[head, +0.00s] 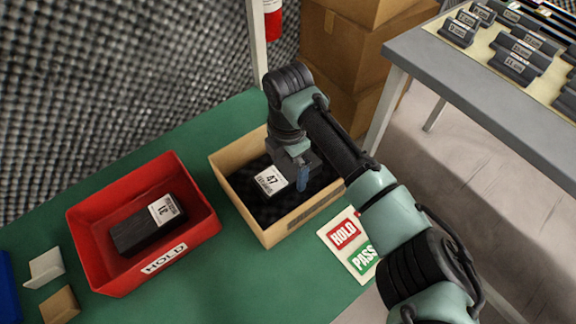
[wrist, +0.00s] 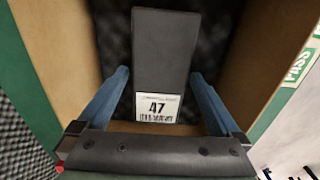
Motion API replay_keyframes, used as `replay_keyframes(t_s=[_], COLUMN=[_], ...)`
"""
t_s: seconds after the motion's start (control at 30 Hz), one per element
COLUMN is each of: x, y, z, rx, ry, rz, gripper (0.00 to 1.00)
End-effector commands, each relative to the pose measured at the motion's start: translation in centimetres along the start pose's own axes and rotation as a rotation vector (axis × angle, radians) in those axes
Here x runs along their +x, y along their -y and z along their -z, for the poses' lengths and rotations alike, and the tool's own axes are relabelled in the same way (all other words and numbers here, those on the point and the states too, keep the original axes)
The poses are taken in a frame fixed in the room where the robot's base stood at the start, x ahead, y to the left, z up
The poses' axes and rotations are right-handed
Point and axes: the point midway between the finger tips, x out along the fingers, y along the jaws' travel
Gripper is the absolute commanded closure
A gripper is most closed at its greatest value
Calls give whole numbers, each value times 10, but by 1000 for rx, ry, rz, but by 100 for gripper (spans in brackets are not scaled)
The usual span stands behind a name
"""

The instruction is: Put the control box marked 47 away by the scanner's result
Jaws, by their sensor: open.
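The control box marked 47 (head: 270,180) is dark with a white label and lies in a tan open-topped box (head: 226,183) lined with black foam. It also shows in the wrist view (wrist: 162,55), label toward my gripper. My gripper (head: 296,182) is over the tan box, near the label. In the wrist view my gripper (wrist: 160,74) is open, its blue fingers on either side of the control box; I cannot tell whether they touch it. A card (head: 350,243) beside the tan box bears a red HOLD and a green PASS. I cannot make out a scanner.
A red bin (head: 82,240) labelled HOLD stands left on the green table (head: 210,292) with another dark control box (head: 150,224) in it. Small blocks (head: 46,268) lie far left. A grey table (head: 480,107) with several dark boxes is at right. Cartons (head: 350,52) stand behind.

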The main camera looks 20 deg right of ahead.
Motion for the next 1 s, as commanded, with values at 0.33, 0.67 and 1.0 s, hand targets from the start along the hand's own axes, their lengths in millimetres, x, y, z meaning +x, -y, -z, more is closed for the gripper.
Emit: replay_keyframes(t_s=[0.33,0.67,1.0], x=[-77,-121,-124], y=[-1,0,0], z=[0,0,0], rx=[-1,0,0], ry=[2,1,0], rz=[-4,-2,-1], gripper=[0,0,0])
